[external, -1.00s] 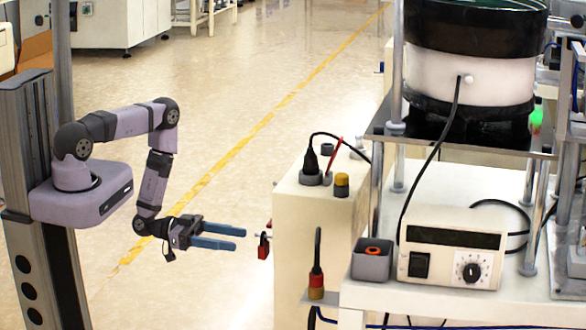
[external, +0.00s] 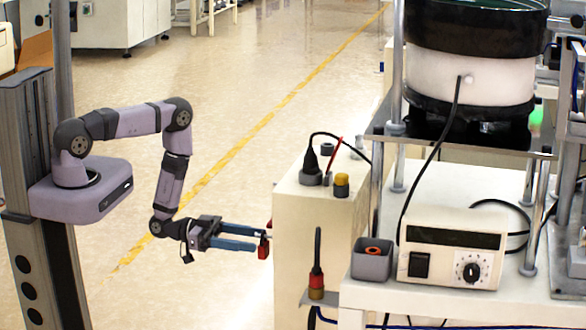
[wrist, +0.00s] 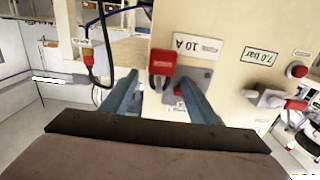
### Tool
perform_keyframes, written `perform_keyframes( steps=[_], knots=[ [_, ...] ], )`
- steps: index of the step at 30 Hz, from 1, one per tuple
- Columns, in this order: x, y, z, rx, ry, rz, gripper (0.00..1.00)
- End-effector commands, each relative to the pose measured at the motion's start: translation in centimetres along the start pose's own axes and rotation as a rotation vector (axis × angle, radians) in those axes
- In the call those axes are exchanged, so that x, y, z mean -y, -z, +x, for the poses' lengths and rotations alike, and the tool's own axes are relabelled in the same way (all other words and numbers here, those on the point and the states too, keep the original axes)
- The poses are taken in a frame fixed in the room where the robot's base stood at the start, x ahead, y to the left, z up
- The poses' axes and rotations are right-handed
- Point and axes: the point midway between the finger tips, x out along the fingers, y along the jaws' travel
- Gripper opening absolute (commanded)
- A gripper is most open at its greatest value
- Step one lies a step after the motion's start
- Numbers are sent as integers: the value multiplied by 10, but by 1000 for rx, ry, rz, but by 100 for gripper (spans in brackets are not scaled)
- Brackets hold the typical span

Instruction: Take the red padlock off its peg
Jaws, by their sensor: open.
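The red padlock (external: 263,252) hangs by its dark shackle on the near side of the cream cabinet, at the left in the external view. In the wrist view the red padlock (wrist: 164,64) shows upper centre with its shackle below the body. My gripper (external: 262,240) has its blue fingers at the padlock, level with its upper part. In the wrist view the open fingers of my gripper (wrist: 158,80) stand left and right of the shackle. I cannot tell whether they touch it. The peg is mostly hidden.
The cream cabinet (external: 310,225) is close ahead of my fingers. In the wrist view its face carries a red button (wrist: 297,69) and a valve with a red handle (wrist: 296,104) at the right. A cable with a red connector (wrist: 88,59) hangs at the left.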

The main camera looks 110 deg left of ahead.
Motion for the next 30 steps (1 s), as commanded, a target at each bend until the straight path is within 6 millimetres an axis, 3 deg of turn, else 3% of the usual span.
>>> perform_keyframes(
  steps=[6, 14, 20, 30],
  knots=[
    [0, 0, 18, 0, -2, 1, 55],
    [0, 0, 20, 0, 0, 0, 55],
    [0, 0, 20, 0, 0, 0, 9],
    [0, 0, 20, 0, 0, 1, 9]
  ],
)
